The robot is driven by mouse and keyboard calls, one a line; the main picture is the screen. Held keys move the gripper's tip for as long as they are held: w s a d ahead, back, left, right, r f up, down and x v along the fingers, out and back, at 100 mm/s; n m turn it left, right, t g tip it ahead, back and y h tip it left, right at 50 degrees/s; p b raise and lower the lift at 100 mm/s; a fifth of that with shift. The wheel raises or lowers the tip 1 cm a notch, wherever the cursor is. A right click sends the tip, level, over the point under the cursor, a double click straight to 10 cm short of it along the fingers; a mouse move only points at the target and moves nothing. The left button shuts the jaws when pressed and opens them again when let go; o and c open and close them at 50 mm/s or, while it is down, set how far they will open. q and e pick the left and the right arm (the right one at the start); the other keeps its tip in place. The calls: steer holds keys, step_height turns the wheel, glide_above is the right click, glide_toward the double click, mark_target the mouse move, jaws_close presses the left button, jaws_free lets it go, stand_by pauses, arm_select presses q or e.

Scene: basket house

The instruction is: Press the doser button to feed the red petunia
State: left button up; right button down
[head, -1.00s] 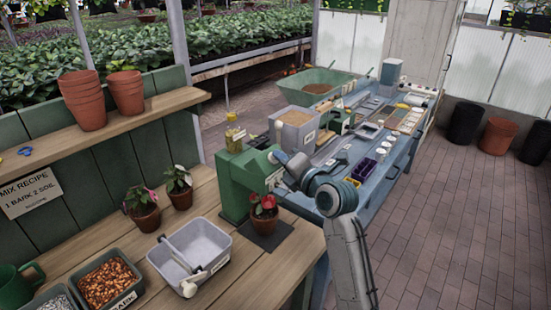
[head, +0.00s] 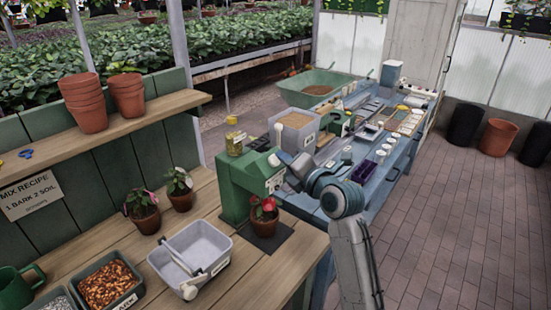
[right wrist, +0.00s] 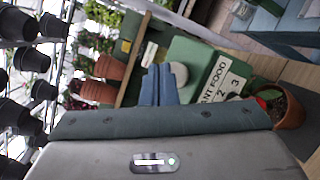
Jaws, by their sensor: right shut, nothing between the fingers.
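The doser is a green machine (head: 237,183) on the wooden bench, with a white plant food label that also shows in the right wrist view (right wrist: 222,80). A pale round button (right wrist: 180,73) shows on its green front. My right gripper (head: 284,160) is at the doser's upper front. Its blue fingers (right wrist: 158,84) are shut and empty, right beside the button; I cannot tell whether they touch it. The red petunia (head: 264,207) stands upright in a terracotta pot on a dark mat, below the doser's head. It is partly visible in the right wrist view (right wrist: 270,97). My left gripper is not in view.
A grey tub (head: 216,243) and a bark bin (head: 82,298) stand in front on the bench. Two other potted flowers (head: 142,209) stand left of the doser. Stacked pots (head: 83,100) are on the shelf. A blue table (head: 372,177) with trays extends behind my right arm.

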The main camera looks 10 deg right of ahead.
steer(key=shift+s, duration=0.1)
steer(key=shift+s+d+r+p, duration=0.6)
steer(key=shift+s+r, duration=0.1)
steer(key=shift+r, duration=0.25)
steer(key=shift+s+d+r+p, duration=0.55)
steer(key=shift+s+r, duration=0.15)
steer(key=shift+r, duration=0.2)
stand_by(1.5)
steer(key=s+d+r+p, duration=0.1)
steer(key=p, duration=0.2)
steer(key=s+r+p, duration=0.1)
steer(key=p, duration=0.3)
steer(key=shift+s+d+r, duration=0.1)
steer(key=shift+d+r, duration=0.25)
steer(key=shift+r, duration=0.05)
steer(key=shift+f, duration=0.15)
